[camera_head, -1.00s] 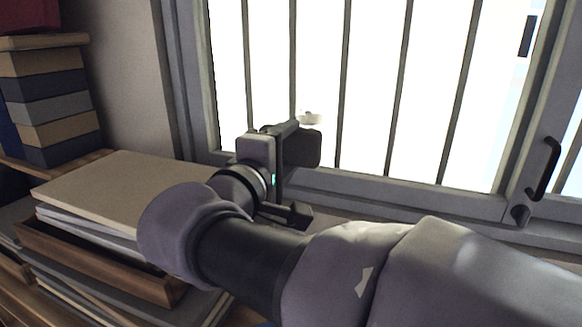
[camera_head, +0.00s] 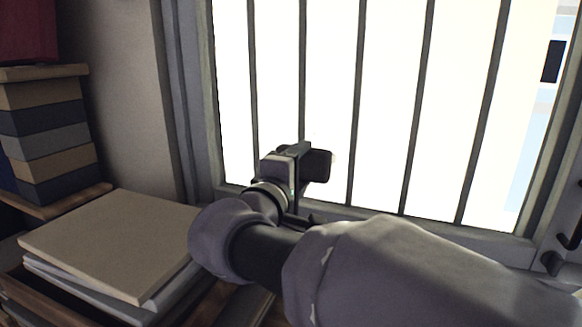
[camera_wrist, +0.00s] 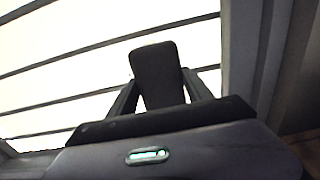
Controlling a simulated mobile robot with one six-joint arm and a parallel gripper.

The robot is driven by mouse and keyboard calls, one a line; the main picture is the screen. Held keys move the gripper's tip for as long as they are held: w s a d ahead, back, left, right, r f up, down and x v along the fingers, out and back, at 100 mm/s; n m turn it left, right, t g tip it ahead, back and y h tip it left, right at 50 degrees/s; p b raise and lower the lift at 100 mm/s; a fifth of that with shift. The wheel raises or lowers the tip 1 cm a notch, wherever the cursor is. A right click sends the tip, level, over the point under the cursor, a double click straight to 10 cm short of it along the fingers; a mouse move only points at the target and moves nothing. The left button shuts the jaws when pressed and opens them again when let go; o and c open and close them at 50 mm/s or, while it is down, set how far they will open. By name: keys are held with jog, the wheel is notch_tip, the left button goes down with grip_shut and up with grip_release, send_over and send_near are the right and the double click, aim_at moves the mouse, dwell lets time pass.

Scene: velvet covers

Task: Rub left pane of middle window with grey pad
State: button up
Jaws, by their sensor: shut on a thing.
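A dark grey pad (camera_head: 319,165) is held in my gripper (camera_head: 297,168). In the wrist view the pad (camera_wrist: 157,76) stands upright between the two fingers of my gripper (camera_wrist: 160,94), which are shut on it. A bright window pane (camera_head: 330,70) with dark vertical bars fills the middle of the head view. The pad is in front of the lower left part of this pane. I cannot tell whether it touches the glass. The pane (camera_wrist: 75,60) also shows behind the pad in the wrist view, its bars slanting.
A grey window frame (camera_head: 200,130) borders the pane on the left. A dark handle (camera_head: 568,240) is at the far right. A stack of books or papers (camera_head: 110,240) lies at lower left. Coloured boxes (camera_head: 45,130) are piled behind it.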

aim_at(322, 163)
jog(key=shift+b+x, duration=0.35)
jog(key=shift+x, duration=0.65)
dwell(0.4)
jog(key=d+b, duration=0.1)
jog(key=s+d+b, duration=0.1)
jog(key=d+b, duration=0.1)
jog(key=shift+s+f, duration=0.15)
jog(key=shift+s, duration=0.1)
jog(key=shift+s+d, duration=0.15)
jog(key=shift+d, duration=0.2)
jog(key=shift+w+a+b, duration=0.15)
jog(key=shift+w+b, duration=0.05)
jog(key=shift+b, duration=0.45)
jog(key=shift+w+a+r, duration=0.1)
jog(key=shift+w+a, duration=0.25)
jog(key=shift+a, duration=0.5)
jog(key=shift+w+a+r, duration=0.1)
jog(key=shift+w+a, duration=0.25)
jog(key=shift+a, duration=0.55)
jog(key=shift+r+p, duration=0.4)
jog(key=shift+r, duration=0.45)
jog(key=shift+d+f+b, duration=0.15)
jog(key=shift+b, duration=0.2)
jog(key=d, duration=0.1)
jog(key=s+d+b, duration=0.1)
jog(key=d+b, duration=0.1)
jog(key=shift+s+d, duration=0.25)
jog(key=shift+s, duration=0.05)
jog(key=shift+b, duration=0.5)
